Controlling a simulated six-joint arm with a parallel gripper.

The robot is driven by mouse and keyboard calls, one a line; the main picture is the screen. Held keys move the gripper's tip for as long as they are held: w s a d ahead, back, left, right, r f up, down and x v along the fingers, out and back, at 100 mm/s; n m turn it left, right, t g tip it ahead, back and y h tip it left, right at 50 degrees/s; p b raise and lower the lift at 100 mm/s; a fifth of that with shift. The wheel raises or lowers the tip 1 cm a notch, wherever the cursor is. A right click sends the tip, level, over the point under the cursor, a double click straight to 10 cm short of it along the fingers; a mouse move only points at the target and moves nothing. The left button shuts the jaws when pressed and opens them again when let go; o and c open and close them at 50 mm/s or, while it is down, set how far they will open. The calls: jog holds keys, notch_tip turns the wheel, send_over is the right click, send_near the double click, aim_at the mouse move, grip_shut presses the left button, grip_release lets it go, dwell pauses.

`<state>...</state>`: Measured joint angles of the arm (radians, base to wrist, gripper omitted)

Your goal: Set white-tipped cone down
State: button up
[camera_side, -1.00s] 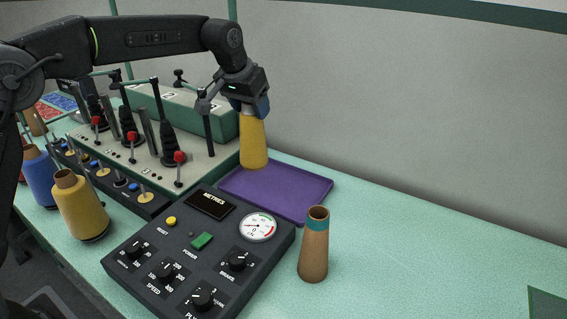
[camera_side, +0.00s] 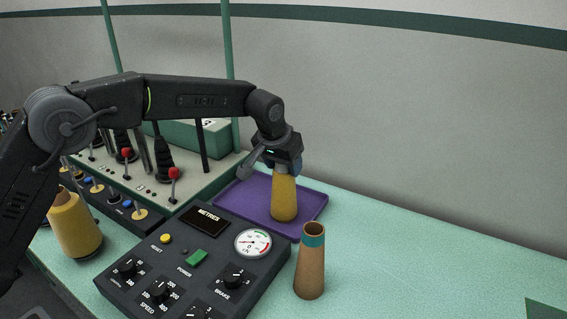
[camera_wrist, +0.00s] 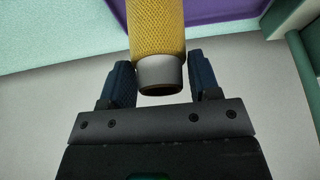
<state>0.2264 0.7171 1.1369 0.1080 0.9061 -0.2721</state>
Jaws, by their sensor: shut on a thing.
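The white-tipped cone (camera_side: 284,198) is wound with yellow yarn and stands upright in my grip. Its pale tip (camera_wrist: 161,72) shows in the wrist view between the two blue fingers. My gripper (camera_side: 283,168) points down and is shut on the cone's top end. The cone's base is over the purple tray (camera_side: 236,192), inside its rim in the side view. I cannot tell whether the base touches the tray floor. The fingers hide the tip in the side view.
A bare brown cone with a teal band (camera_side: 311,262) stands right of the black control panel (camera_side: 180,238), near the tray's front corner. Another yellow cone (camera_side: 75,225) stands at the left. A lever console (camera_side: 185,170) lies behind.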

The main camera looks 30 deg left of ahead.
jog(key=shift+f, duration=0.1)
jog(key=o, duration=1.1)
jog(key=shift+c, duration=0.2)
jog(key=v, duration=1.2)
jog(key=shift+r, duration=0.25)
